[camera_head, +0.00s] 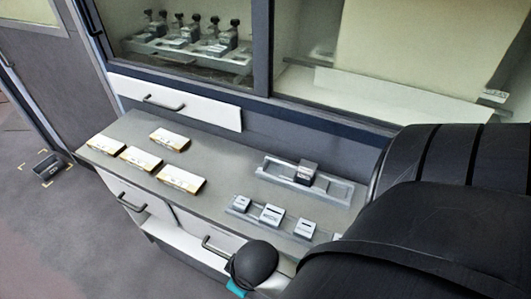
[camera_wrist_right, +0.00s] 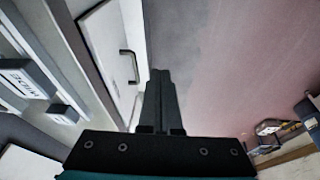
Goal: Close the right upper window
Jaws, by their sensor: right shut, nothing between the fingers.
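The right upper window (camera_head: 400,45) is at the top right of the head view, above the counter. A pale beige panel and a white shelf show through its opening. Its right side is cut off by the picture edge and my black arm. I cannot tell how far it stands open. My right gripper (camera_wrist_right: 160,75) shows in the right wrist view, with its fingers together and empty. It points along the floor beside a white drawer front, apart from the window. My left gripper is not in view.
The left window pane (camera_head: 185,40) has several black-knobbed tools behind it. The grey counter (camera_head: 225,165) holds several pale boxes and metal blocks in trays. A white drawer front with a handle (camera_wrist_right: 130,65) is left of my right gripper. Floor at the left (camera_head: 50,220) is mostly clear.

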